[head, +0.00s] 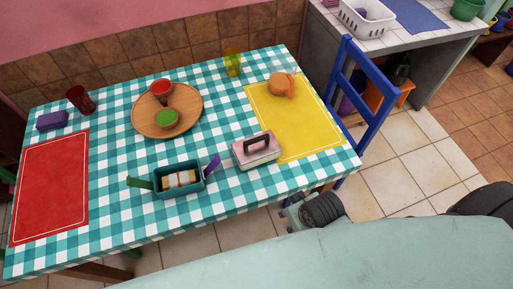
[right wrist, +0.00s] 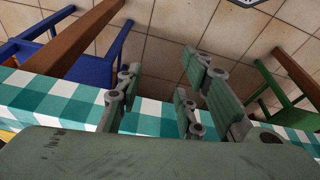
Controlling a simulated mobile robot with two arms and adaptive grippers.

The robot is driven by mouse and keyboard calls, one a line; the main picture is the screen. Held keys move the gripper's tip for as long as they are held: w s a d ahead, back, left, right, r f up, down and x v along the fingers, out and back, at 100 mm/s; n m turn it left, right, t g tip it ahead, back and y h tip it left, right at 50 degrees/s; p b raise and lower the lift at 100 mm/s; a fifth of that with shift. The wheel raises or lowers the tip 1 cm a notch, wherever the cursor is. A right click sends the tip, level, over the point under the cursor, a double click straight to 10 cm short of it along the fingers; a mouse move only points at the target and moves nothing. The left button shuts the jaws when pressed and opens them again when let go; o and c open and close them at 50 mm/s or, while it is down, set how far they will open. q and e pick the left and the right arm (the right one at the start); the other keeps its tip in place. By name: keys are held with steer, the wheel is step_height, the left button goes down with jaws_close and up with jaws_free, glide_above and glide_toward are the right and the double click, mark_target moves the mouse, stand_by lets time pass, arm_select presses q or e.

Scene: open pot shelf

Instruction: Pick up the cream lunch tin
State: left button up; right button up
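The cream lunch tin (head: 257,155) looks pale pinkish and has a dark handle on its lid. It sits on the checked table near the front right edge, overlapping the corner of the yellow mat. My right gripper (head: 292,207) is below and right of the tin in the head view, beside the table's front edge and apart from the tin. In the right wrist view its fingers (right wrist: 160,98) are spread with nothing between them. The tin does not show in that view. My left gripper is not in view.
A dark teal box (head: 179,192) with food inside and green and purple handles stands left of the tin. An orange cup (head: 281,85) is on the yellow mat (head: 300,122). A round wooden tray (head: 142,122) holds two bowls. A blue chair (head: 366,100) stands at the table's right side.

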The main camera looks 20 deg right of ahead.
steer(key=w+a+r+n+y, duration=0.1)
steer(key=w+a+r, duration=0.15)
steer(key=r, duration=0.75)
steer(key=w+a+r+n+y, duration=0.2)
steer(key=w+a+r+n, duration=0.2)
steer(key=w+a+n, duration=0.55)
step_height(320, 180, up, 5)
steer(key=n+g+h+p, duration=0.1)
steer(key=n+g+h, duration=0.2)
steer(key=n, duration=0.4)
glide_above(257, 139)
steer(key=shift+s+a+f+m, duration=0.15)
steer(key=shift+m, duration=0.1)
steer(key=f+p, duration=0.1)
steer(key=f, duration=0.5)
steer(key=shift+w+f+p, duration=0.2)
steer(key=shift+f+p, duration=0.15)
steer(key=shift+p, duration=0.05)
steer(key=shift+f, duration=0.45)
jaws_close()
